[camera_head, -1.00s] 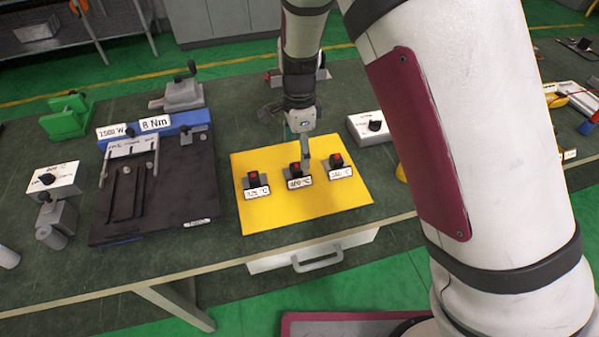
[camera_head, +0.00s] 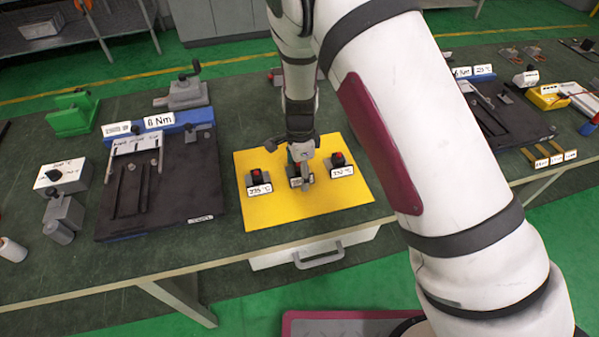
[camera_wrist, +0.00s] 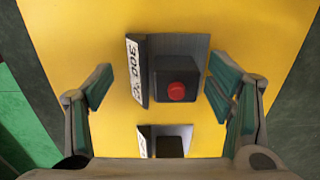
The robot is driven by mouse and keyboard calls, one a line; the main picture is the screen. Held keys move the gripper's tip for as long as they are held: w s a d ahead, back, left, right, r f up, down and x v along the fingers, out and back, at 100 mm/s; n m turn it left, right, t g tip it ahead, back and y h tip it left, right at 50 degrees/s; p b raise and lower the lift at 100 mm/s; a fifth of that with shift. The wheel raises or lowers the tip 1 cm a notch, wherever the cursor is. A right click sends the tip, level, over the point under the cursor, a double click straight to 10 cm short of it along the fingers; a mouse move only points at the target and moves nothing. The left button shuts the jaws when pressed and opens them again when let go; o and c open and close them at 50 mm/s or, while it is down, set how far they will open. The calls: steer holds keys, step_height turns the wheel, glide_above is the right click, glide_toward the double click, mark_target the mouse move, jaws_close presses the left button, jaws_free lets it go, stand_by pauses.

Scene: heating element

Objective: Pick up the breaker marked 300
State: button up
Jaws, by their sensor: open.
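The breaker marked 300 (camera_wrist: 176,80) is a black block with a red button and a white label, on the yellow mat (camera_wrist: 75,35). In the wrist view it stands between the two spread fingers of my gripper (camera_wrist: 160,88), with a gap on each side. In the head view my gripper (camera_head: 304,174) is down over the middle breaker (camera_head: 295,183) and hides much of it. My gripper is open and holds nothing. A second breaker (camera_wrist: 170,144) shows lower in the wrist view, partly cut off by my gripper body.
A left breaker (camera_head: 258,182) and a right breaker (camera_head: 340,165) flank the middle one on the mat. A black plate fixture (camera_head: 175,190) lies to the left. A white box (camera_head: 63,177) stands farther left. A drawer handle (camera_head: 318,258) is below the table edge.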

steer(key=shift+c, duration=0.5)
steer(key=c, duration=1.2)
steer(key=shift+r, duration=0.1)
steer(key=shift+c, duration=0.2)
